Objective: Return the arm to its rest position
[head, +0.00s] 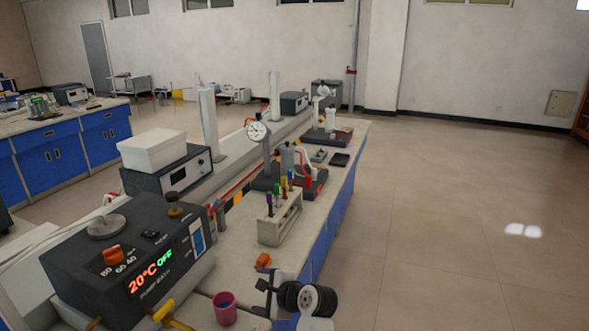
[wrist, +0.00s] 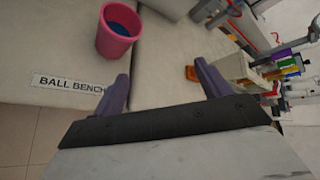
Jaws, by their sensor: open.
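My gripper (head: 263,298) is at the bottom of the head view, over the near right edge of the bench (head: 330,160). In the wrist view my gripper (wrist: 162,74) has its two purple-grey fingers spread wide, with nothing between them. A pink cup with a blue inside (head: 225,308) stands on the bench to the left of my gripper; the cup also shows at the top of the wrist view (wrist: 116,36). A small orange piece (head: 263,260) lies just beyond my gripper, apart from it, and shows near the right finger in the wrist view (wrist: 192,73).
A test tube rack (head: 281,227) with coloured caps stands further along the bench. A dark heating unit (head: 130,255) reading 20°C OFF fills the left. A dial gauge stand (head: 266,150) is beyond. The tiled floor (head: 440,220) to the right is clear.

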